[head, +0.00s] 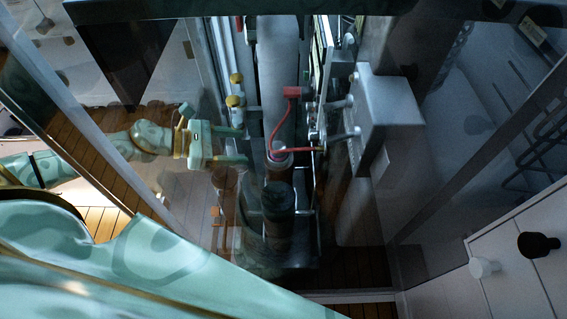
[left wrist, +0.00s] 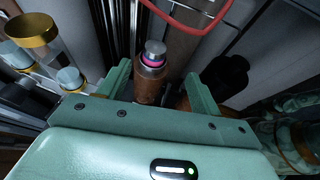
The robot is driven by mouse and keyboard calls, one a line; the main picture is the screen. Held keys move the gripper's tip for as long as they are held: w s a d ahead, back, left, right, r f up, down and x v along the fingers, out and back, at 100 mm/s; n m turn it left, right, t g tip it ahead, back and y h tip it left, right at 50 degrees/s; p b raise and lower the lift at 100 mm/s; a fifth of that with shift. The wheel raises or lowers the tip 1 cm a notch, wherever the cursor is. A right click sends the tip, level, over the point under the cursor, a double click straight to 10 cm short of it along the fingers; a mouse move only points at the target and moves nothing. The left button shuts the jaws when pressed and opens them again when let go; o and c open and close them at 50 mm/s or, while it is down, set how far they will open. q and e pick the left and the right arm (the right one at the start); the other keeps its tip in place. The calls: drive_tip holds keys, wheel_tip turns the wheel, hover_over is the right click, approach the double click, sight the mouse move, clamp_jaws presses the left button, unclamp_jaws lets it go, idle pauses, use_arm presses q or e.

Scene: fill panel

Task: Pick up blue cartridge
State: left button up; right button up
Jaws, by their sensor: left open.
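My left gripper (head: 240,146) comes in from the left in the head view, its two fingers open and pointing right toward the machine's pipes. In the left wrist view the open fingers (left wrist: 157,78) have a brown cylinder (left wrist: 150,88) with a silver cap and a pink ring showing between and beyond them. I cannot tell whether either finger touches it. No clearly blue cartridge stands out. Pale bluish caps (left wrist: 70,78) show at the left of the left wrist view, beside a gold-capped clear vial (left wrist: 33,32). My right gripper is not in view.
A red hose (head: 290,92) runs in front of a thick grey pipe (head: 279,62). A grey box (head: 388,115) with rods stands to the right. A dark cylinder (head: 278,210) stands below the pipe. Glass panels and frame edges surround this narrow space.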

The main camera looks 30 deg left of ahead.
use_arm(q)
drive_tip(key=x, duration=0.9)
drive_tip(key=shift+a+f, duration=0.1)
drive_tip(key=x, duration=0.5)
drive_tip(key=shift+w+a+f, duration=0.1)
drive_tip(key=shift+f, duration=0.15)
clamp_jaws()
